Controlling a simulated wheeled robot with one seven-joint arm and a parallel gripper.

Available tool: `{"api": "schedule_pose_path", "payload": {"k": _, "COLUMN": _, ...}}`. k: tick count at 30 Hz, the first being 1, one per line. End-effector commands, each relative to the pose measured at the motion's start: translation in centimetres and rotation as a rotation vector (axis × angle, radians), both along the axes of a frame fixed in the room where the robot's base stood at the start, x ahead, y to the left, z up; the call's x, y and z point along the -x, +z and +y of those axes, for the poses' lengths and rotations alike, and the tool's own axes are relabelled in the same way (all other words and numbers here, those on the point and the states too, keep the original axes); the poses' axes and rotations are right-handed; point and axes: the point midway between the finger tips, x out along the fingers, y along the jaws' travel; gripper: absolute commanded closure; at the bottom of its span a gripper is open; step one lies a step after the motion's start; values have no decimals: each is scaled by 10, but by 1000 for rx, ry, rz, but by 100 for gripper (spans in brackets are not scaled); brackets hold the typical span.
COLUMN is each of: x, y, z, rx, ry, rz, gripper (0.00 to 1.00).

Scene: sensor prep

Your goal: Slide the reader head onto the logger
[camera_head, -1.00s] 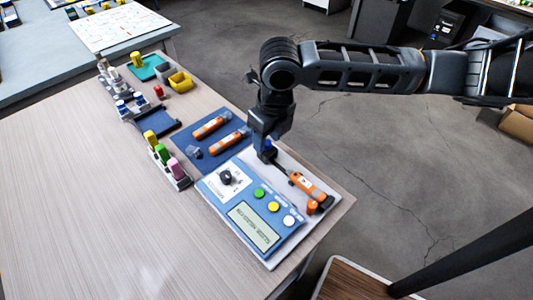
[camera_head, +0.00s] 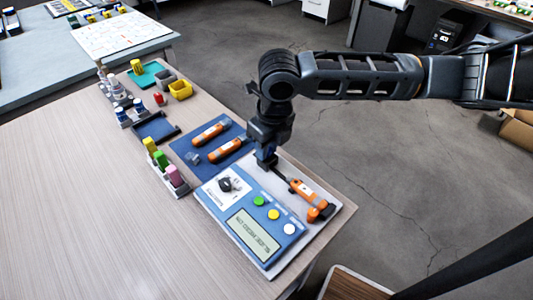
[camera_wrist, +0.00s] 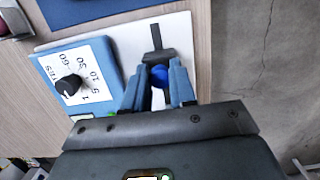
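An orange logger (camera_head: 304,190) with a pale label and a dark end lies on the white base at the right of the blue console. A dark bar-like reader head (camera_wrist: 156,45) with a round blue knob (camera_wrist: 159,75) shows in the wrist view, over the white base. My gripper (camera_head: 266,165) is low over the far end of the base. In the wrist view its two blue fingers (camera_wrist: 158,82) stand on either side of the knob and look closed on it. The head view shows a dark bar between my gripper and the logger. Whether head and logger touch is unclear.
The blue console (camera_head: 217,208) has a dark dial, three buttons and a display. A blue mat (camera_head: 186,146) holds two more orange loggers. A rack (camera_head: 182,189) with yellow, green and pink pieces stands left. The table's left side is bare.

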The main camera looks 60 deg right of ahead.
Motion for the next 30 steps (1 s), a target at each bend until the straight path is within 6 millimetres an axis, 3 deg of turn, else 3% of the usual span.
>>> {"api": "schedule_pose_path", "payload": {"k": 4, "x": 0, "y": 0, "z": 0, "rx": 0, "ry": 0, "rz": 0, "gripper": 92}}
{"api": "schedule_pose_path", "payload": {"k": 30, "x": 20, "y": 0, "z": 6, "rx": 0, "ry": -1, "rz": 1, "gripper": 92}}
